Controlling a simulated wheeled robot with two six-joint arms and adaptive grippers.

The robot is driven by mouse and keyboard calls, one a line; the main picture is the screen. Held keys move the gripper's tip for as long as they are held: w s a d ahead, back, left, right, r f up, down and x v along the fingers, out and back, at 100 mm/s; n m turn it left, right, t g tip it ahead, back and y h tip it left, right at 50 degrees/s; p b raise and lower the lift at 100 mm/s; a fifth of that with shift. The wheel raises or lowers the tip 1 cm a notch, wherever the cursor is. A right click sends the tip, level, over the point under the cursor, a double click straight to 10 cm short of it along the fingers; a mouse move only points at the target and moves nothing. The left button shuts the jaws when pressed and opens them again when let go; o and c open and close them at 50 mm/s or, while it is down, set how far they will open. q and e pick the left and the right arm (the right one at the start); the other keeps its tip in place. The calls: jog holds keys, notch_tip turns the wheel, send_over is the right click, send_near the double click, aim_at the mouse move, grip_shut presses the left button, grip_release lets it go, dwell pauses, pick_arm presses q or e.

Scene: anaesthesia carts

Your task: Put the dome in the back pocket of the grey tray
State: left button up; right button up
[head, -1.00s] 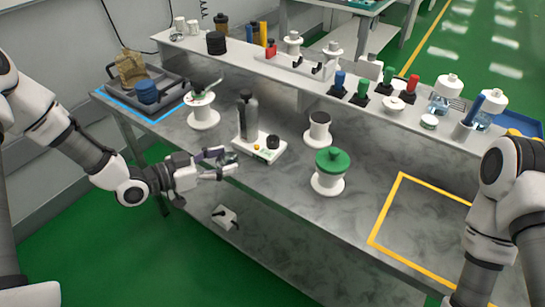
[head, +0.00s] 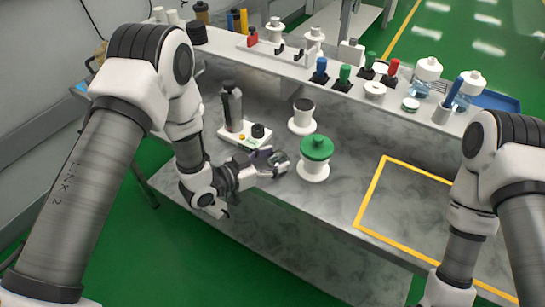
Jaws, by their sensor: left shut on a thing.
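My left gripper (head: 275,162) is shut on a small dark, glassy thing that looks like the dome (head: 281,158). It holds it over the front part of the marble bench, left of the green-topped white stand (head: 316,158). Fingers cover part of the dome, so its full shape is unclear. The grey tray is almost wholly hidden behind my left arm at the far left. Its back pocket cannot be seen. My right arm comes in at the right, and its gripper is outside the picture.
A white device with a grey bottle (head: 232,108) stands just behind my left gripper. A white spool-like stand (head: 302,117) is behind the green-topped one. The raised back shelf holds several bottles and stands. A yellow-outlined area (head: 425,205) at the right is empty.

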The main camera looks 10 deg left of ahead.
pick_arm(q)
jog(key=shift+d+f, duration=0.1)
jog(key=shift+f, duration=0.05)
jog(key=o, duration=1)
jog(key=shift+c, duration=0.2)
